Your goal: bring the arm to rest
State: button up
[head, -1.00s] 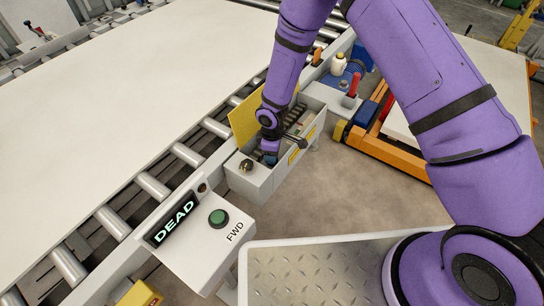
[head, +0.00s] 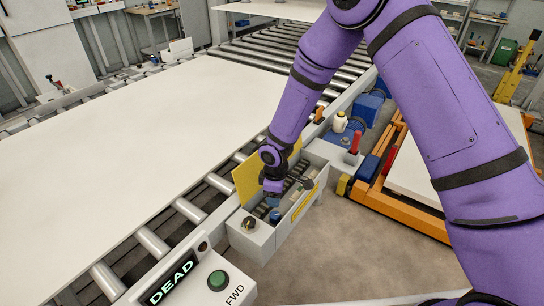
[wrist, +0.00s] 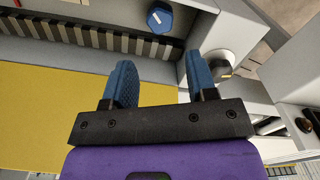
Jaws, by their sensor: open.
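My purple arm reaches down from the upper right in the head view. My gripper (head: 273,201) is over the open grey box (head: 262,234) beside the roller conveyor. In the wrist view my gripper (wrist: 160,75) shows two blue fingers standing apart with nothing between them. A blue hexagonal knob (wrist: 160,17) lies beyond the fingertips inside the box. The box's yellow lid (head: 246,180) stands open behind my gripper.
A control box with a green button (head: 217,280) and a display (head: 170,279) reading DEAD stands at the near end. A large white sheet (head: 130,130) covers the conveyor rollers. An orange lift frame (head: 400,208) stands to the right. Grey floor lies open between.

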jog(key=s+d+r+m+t, duration=0.15)
jog(key=d+r, duration=0.35)
jog(key=r, duration=0.5)
jog(key=d+r+m, duration=0.3)
jog(key=d+r, duration=0.3)
jog(key=r, duration=0.5)
jog(key=s+d+r+m+t, duration=0.1)
jog(key=d+r+m, duration=0.3)
jog(key=r, duration=0.6)
jog(key=s+d+r+m+t, duration=0.1)
jog(key=s+d+r, duration=0.3)
jog(key=s, duration=0.4)
jog(key=s+d+r+m, duration=0.3)
jog(key=s+d+r, duration=0.1)
jog(key=s, duration=0.4)
jog(key=s+d+r+m+t, duration=0.1)
jog(key=s+d+r, duration=0.3)
jog(key=s, duration=0.4)
jog(key=shift+r+m+t, duration=0.35)
jog(key=shift+r+m, duration=0.5)
jog(key=shift+r, duration=0.05)
